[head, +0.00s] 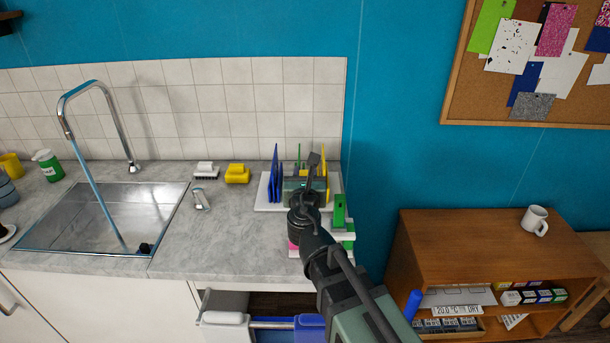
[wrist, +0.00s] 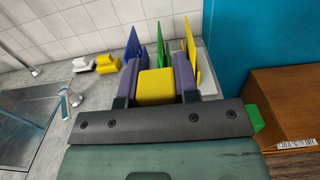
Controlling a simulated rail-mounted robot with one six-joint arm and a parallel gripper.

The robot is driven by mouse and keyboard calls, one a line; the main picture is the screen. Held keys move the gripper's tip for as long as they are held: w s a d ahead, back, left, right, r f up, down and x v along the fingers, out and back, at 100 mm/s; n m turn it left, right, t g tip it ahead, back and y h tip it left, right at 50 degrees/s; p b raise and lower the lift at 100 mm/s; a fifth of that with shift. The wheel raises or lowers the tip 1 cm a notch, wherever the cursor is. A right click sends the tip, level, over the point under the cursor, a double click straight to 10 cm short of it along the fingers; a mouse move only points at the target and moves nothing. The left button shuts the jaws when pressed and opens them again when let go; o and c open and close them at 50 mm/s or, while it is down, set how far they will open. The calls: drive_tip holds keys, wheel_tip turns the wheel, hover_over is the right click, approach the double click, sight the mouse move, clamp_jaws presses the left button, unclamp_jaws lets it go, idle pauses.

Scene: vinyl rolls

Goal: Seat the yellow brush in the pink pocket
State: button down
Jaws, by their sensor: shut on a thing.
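My gripper (wrist: 156,72) is shut on a yellow block-shaped thing, which I take for the yellow brush (wrist: 156,88). Only its rounded near face shows between the two fingers; any bristles are hidden. In the head view my arm and wrist cover the gripper and the held brush, in front of the rack at the counter's right end. A pink piece (head: 293,246), perhaps the pink pocket, shows at the counter's front edge, mostly behind my arm. Its opening is hidden. It does not show in the wrist view.
Blue, green and yellow boards stand upright on a white rack (head: 264,199). A green block (head: 339,211) is at its right. A white brush (head: 205,170) and another yellow piece (head: 237,173) lie left. Sink (head: 100,215) is farther left; a wooden cabinet (head: 470,232) stands right.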

idle(0.4)
drive_tip(key=shift+f+b, duration=0.95)
drive_tip(key=shift+f, duration=0.15)
drive_tip(key=shift+f+b, duration=1)
drive_tip(key=shift+b, duration=0.05)
drive_tip(key=shift+f+b, duration=1.5)
drive_tip(key=shift+f, duration=0.1)
drive_tip(key=shift+c, duration=1.1)
unclamp_jaws()
